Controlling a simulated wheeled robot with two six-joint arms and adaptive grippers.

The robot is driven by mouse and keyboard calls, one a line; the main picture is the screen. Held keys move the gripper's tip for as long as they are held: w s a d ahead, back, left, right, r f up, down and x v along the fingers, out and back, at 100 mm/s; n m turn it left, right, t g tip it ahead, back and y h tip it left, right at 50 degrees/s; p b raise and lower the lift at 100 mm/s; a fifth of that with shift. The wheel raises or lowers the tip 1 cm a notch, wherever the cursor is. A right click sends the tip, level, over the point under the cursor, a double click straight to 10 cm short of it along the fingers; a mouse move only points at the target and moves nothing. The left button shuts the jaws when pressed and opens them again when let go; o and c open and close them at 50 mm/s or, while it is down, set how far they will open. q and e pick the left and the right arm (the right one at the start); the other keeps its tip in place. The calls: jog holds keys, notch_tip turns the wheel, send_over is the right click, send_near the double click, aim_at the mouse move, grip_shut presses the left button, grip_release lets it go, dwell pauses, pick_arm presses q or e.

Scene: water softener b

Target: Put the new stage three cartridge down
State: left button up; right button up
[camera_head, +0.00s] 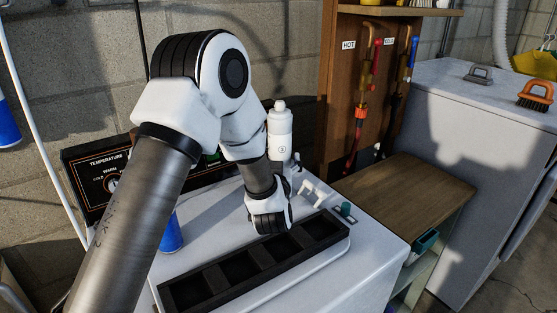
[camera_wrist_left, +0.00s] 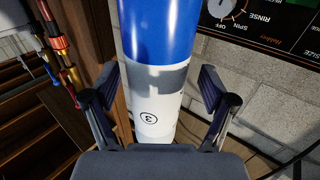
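The stage three cartridge (camera_head: 280,130) is white with a circled 3 and a narrow cap, upright behind my left wrist in the head view. Its lower part is hidden there. In the left wrist view the cartridge (camera_wrist_left: 155,120) shows a blue part, a grey band and a white part. My left gripper (camera_wrist_left: 158,80) has one finger on each side of it, with small gaps showing, and looks open around it. In the head view the wrist hides these fingers. My right gripper is not in view.
A black tray (camera_head: 211,270) with several square compartments lies on the white machine top (camera_head: 375,255). A blue cylinder (camera_head: 172,236) stands behind my left arm. A control panel (camera_head: 85,165) is at the back left. A wooden shelf (camera_head: 405,190) is right.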

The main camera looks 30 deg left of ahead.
pick_arm(q)
jog(key=b+v, duration=0.2)
jog(key=v, duration=1)
jog(key=shift+b, duration=0.35)
jog(key=shift+w, duration=0.1)
